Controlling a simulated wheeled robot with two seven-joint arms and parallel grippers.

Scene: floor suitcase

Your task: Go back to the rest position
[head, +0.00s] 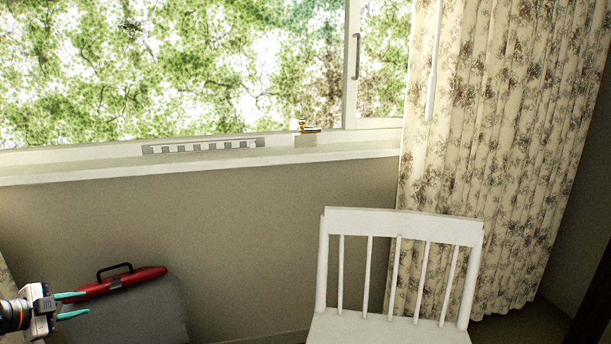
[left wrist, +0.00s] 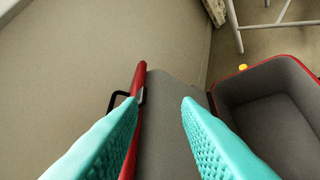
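The suitcase (head: 150,312) is at the lower left of the head view, grey with a red top edge and a black handle (head: 115,269). In the left wrist view, the suitcase (left wrist: 165,110) shows a grey panel with a red edge and a grey-lined, red-rimmed compartment at the right. My left gripper (head: 88,303) has teal fingers spread apart, with nothing seen between them. In the head view its fingertips overlap the suitcase's left side; whether they touch it I cannot tell. My right gripper is in neither view.
A white chair (head: 400,226) stands right of the suitcase before a patterned curtain (head: 500,130). The window sill (head: 80,171) runs above, with a small gold-coloured item (head: 309,128) on it. A small yellow thing (left wrist: 243,67) shows near the suitcase rim. Bare wall lies between suitcase and chair.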

